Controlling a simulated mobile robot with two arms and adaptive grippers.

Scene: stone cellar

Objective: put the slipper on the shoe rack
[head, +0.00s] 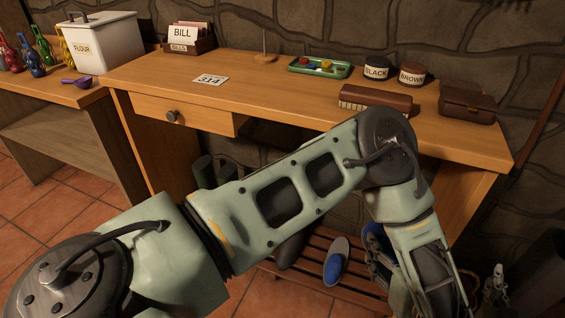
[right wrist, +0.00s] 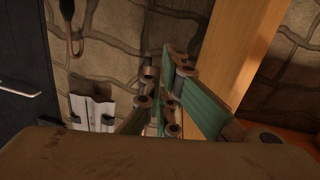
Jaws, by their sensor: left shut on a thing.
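The wooden slatted shoe rack (head: 318,258) stands low under the desk. A grey slipper with a blue inside (head: 336,263) lies on it, beside a dark shoe (head: 291,248). My left arm crosses the head view, and my left gripper (head: 380,265) points down at the rack's right part. It is shut on another blue slipper (head: 374,238), mostly hidden by the gripper and arm. I cannot tell whether this slipper touches the rack. My right gripper (right wrist: 163,105) shows in the right wrist view before a stone wall; its opening is unclear.
The wooden desk (head: 240,90) holds a bill box (head: 190,42), a green tray (head: 318,67), black (head: 376,68) and brown (head: 411,75) polish jars, a brush (head: 375,100) and a brown case (head: 467,102). A side table (head: 40,105) stands left. Tiled floor shows at lower left.

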